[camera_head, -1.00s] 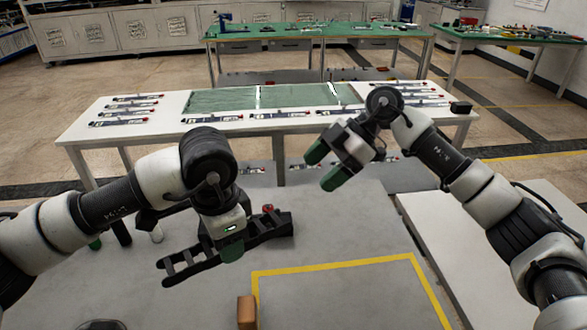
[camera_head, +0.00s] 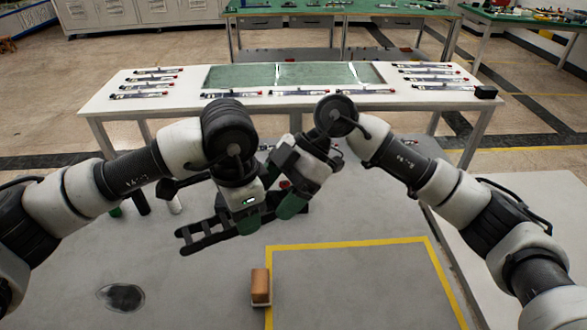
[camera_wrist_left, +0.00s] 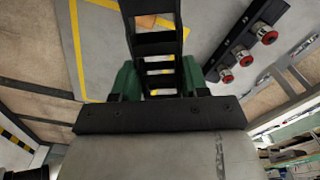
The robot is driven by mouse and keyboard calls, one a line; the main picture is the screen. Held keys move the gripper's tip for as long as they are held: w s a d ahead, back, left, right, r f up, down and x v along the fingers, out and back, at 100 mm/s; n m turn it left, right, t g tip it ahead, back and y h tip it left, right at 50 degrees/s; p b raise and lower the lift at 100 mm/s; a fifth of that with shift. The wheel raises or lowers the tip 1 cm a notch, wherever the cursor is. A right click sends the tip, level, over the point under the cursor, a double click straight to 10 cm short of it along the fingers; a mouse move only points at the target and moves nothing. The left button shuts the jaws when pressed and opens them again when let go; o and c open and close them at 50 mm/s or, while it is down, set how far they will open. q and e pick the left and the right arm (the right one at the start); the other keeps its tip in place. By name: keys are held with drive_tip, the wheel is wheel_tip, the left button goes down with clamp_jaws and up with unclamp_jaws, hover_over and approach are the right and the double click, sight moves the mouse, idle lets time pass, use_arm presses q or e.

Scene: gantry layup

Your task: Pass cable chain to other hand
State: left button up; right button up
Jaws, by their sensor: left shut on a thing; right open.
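The cable chain (camera_head: 205,235) is black and ladder-like and slants up to the right in the head view. My left gripper (camera_head: 248,218) is shut on it, with green fingers on both sides of it. In the left wrist view the chain (camera_wrist_left: 155,45) runs up from between the left fingers (camera_wrist_left: 158,82). My right gripper (camera_head: 285,188) is open, close to the right of the left gripper, by the chain's right end. That end is partly hidden behind the right gripper, and I cannot tell whether they touch.
A white table (camera_head: 190,103) with green panels and several slim parts stands ahead. A brown block (camera_head: 261,283) sits on the grey surface beside the yellow line (camera_head: 345,243). A black bar with red knobs (camera_wrist_left: 245,42) shows in the left wrist view.

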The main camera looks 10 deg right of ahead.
drive_tip(key=shift+x, duration=1)
drive_tip(key=c, duration=0.9)
use_arm(q)
drive_tip(key=o, duration=1.1)
drive_tip(key=shift+c, duration=0.2)
use_arm(e)
drive_tip(key=shift+c, duration=0.8)
